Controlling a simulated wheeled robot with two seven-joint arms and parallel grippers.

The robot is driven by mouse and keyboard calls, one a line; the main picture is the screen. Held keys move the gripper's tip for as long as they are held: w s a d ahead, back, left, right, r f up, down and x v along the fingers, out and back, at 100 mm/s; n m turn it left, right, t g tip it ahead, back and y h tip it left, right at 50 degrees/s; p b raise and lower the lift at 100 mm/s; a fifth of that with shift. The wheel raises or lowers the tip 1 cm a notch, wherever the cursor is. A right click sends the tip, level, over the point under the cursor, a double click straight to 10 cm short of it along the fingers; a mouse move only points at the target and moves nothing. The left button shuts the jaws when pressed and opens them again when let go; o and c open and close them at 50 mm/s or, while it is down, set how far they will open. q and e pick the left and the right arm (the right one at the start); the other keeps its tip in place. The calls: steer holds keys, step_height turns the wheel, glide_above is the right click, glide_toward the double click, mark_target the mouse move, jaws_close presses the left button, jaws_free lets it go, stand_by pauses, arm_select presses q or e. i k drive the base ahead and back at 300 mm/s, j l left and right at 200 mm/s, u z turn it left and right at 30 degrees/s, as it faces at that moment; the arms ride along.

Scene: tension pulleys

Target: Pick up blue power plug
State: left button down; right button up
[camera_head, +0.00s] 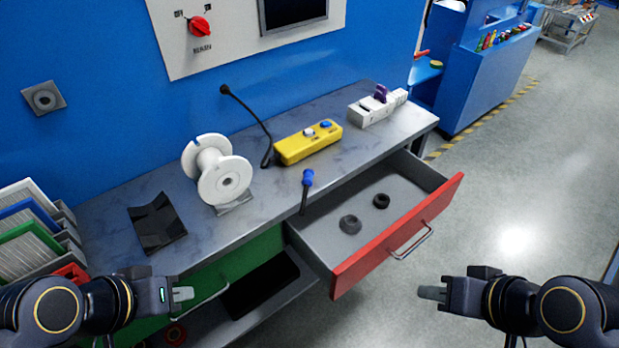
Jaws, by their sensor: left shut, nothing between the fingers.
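The blue power plug (308,178) stands up at the front edge of the grey workbench, beside the open drawer. A dark cable or stem (304,199) runs down from it. My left gripper (186,293) is shut and empty, low in front of the bench, left of and well apart from the plug. My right gripper (428,292) looks shut and empty, out over the floor to the right of the drawer, also well apart from the plug.
Folders stand at left.

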mark_target(308, 174)
steer(key=i+l, duration=0.1)
steer(key=l, duration=0.45)
steer(key=i+l, duration=0.1)
steer(key=l, duration=0.45)
steer(key=i+l, duration=0.1)
steer(key=l, duration=0.45)
steer(key=u, duration=0.45)
steer(key=i+l+u, duration=0.1)
steer(key=u, duration=0.3)
steer(key=l+u, duration=0.1)
steer(key=u, duration=0.35)
steer(key=l+u, duration=0.1)
steer(key=u, duration=0.3)
steer(key=i+u, duration=0.1)
steer(key=i, duration=0.25)
